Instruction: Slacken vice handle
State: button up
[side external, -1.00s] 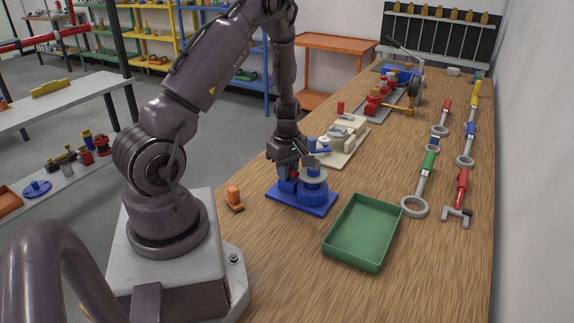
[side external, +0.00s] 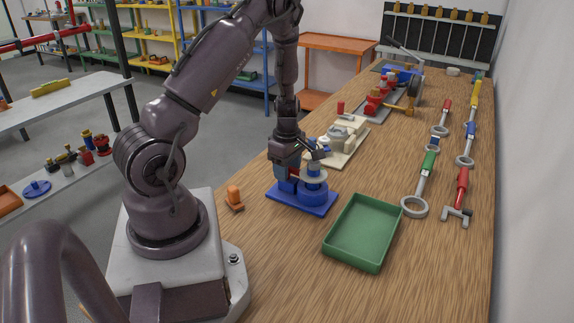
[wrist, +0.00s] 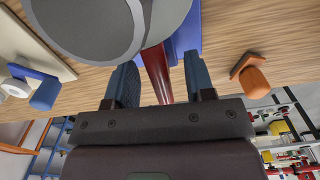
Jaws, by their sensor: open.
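The vice is a blue block on a blue base plate (side external: 303,208), with a grey round piece (side external: 314,175) on it. In the wrist view, the grey round piece (wrist: 95,28) fills the top, and the blue base (wrist: 187,32) shows behind. The vice handle (wrist: 157,72) is a red bar running out from under the round piece. My gripper (wrist: 160,75) is open, with one finger on each side of the red handle and gaps visible. In the side view, my gripper (side external: 288,168) is low at the vice's left and hides most of the handle.
A small orange piece (side external: 234,198) stands left of the vice. A green tray (side external: 337,246) lies in front to the right. A beige fixture (side external: 345,140) with a blue lever (wrist: 46,93) is behind. Several long tools, including a red-handled one (side external: 462,188), lie at the right.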

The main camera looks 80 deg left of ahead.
jog(key=shift+r, duration=2.7)
jog(key=shift+m, duration=0.4)
jog(key=s+d+r+m+t, duration=0.2)
jog(key=s+d+r+m, duration=0.1)
jog(key=d+r+m, duration=0.9)
jog(key=s+d+r+m+t, duration=0.3)
jog(key=s+d+r+m, duration=0.1)
jog(key=d+r+m, duration=0.8)
jog(key=shift+d+m+t, duration=0.3)
jog(key=shift+d+m, duration=0.4)
jog(key=shift+d, duration=0.2)
